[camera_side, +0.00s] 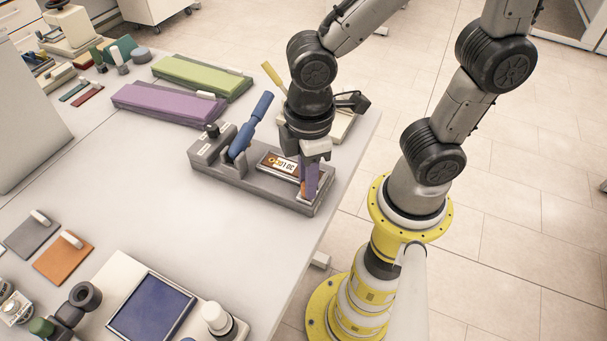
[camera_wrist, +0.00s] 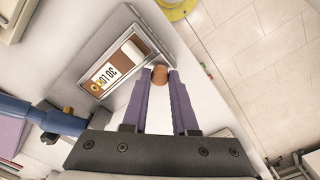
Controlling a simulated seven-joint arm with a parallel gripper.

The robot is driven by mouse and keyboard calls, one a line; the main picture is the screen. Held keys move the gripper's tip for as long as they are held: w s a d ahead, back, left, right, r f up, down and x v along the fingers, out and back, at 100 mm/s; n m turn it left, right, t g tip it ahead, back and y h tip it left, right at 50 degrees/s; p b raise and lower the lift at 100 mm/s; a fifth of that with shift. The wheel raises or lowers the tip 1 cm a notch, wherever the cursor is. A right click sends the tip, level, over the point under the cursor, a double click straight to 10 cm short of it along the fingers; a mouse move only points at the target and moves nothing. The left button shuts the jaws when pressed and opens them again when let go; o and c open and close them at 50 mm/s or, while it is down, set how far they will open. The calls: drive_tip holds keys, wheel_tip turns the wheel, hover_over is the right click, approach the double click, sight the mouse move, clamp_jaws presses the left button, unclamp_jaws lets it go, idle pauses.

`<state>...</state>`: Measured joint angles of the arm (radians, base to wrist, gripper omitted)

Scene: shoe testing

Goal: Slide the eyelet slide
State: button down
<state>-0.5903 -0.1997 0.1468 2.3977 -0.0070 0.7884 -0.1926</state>
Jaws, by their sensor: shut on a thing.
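In the wrist view the panel (camera_wrist: 112,72) shows upside-down print and a white block at one end. My gripper (camera_side: 309,190) points down at the fixture's right end. In the side view the fingers hide the knob.
A blue lever (camera_side: 250,125) rises from the fixture's left part. Purple (camera_side: 168,103) and green (camera_side: 202,76) padded blocks lie behind it. A device with a dark blue pad (camera_side: 150,308) stands at the front. The middle of the table is clear.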

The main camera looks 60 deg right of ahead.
drive_tip(key=c, duration=0.7)
unclamp_jaws()
drive_tip(key=shift+s, duration=0.2)
wheel_tip(320, 180, up, 14)
drive_tip(key=shift+f, duration=0.1)
drive_tip(key=d+f+m+t, duration=0.1)
drive_tip(key=d+m, duration=0.2)
drive_tip(key=d, duration=0.1)
drive_tip(key=d+f+m+t, duration=0.1)
drive_tip(key=d+m+t, duration=0.1)
drive_tip(key=d+m, duration=0.1)
drive_tip(key=s+d+f+m+t, duration=0.1)
drive_tip(key=d+m+t, duration=0.1)
drive_tip(key=d+m, duration=0.1)
drive_tip(key=shift+d, duration=0.85)
